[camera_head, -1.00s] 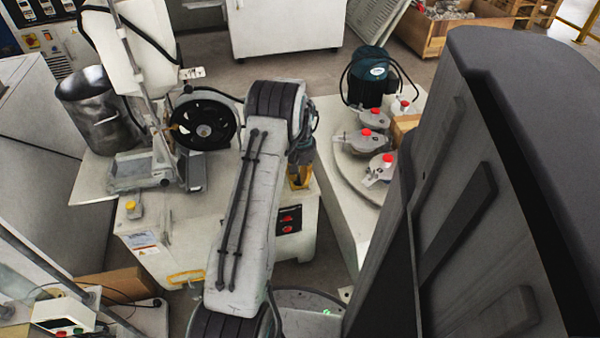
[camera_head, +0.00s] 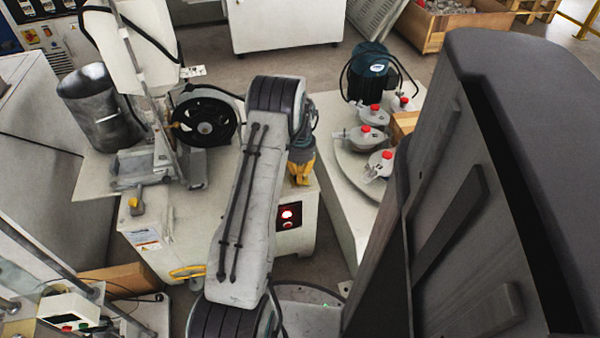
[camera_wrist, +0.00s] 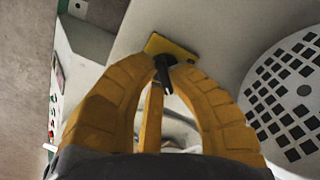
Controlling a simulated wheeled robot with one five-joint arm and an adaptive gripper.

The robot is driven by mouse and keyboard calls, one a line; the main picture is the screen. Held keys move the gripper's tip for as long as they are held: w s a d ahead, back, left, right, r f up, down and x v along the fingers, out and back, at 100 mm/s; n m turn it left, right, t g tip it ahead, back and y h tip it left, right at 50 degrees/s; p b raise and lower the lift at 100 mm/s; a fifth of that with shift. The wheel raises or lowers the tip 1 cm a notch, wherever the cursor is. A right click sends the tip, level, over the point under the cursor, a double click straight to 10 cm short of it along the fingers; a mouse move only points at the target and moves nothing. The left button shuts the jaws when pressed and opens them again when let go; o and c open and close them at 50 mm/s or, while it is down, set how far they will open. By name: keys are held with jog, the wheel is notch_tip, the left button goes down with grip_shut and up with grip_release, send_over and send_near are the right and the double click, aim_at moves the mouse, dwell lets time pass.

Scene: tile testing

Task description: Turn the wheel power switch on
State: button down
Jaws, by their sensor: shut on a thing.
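In the wrist view, a black switch handle (camera_wrist: 163,74) stands on a yellow plate (camera_wrist: 170,47) fixed to a pale surface. My gripper (camera_wrist: 168,62) has its yellow fingertips shut on the black handle. In the head view, my gripper (camera_head: 300,178) is beside the white machine cabinet (camera_head: 205,225), and the switch itself is hidden there. A small dark panel (camera_head: 287,223) on the cabinet front has a glowing red-white upper light and a red lower button.
A black wheel (camera_head: 205,121) and a metal pot (camera_head: 100,112) are on the left. On the right, a round plate (camera_head: 352,171) bears red-capped parts near a dark green motor (camera_head: 371,72). The wrist view shows a perforated white disc (camera_wrist: 305,90) at the right.

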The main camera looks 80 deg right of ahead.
jog(key=shift+f, duration=0.1)
dwell(0.3)
jog(key=c, duration=1.2)
grip_release()
jog(key=shift+r, duration=0.2)
notch_tip(320, 180, up, 12)
jog(key=shift+f, duration=0.15)
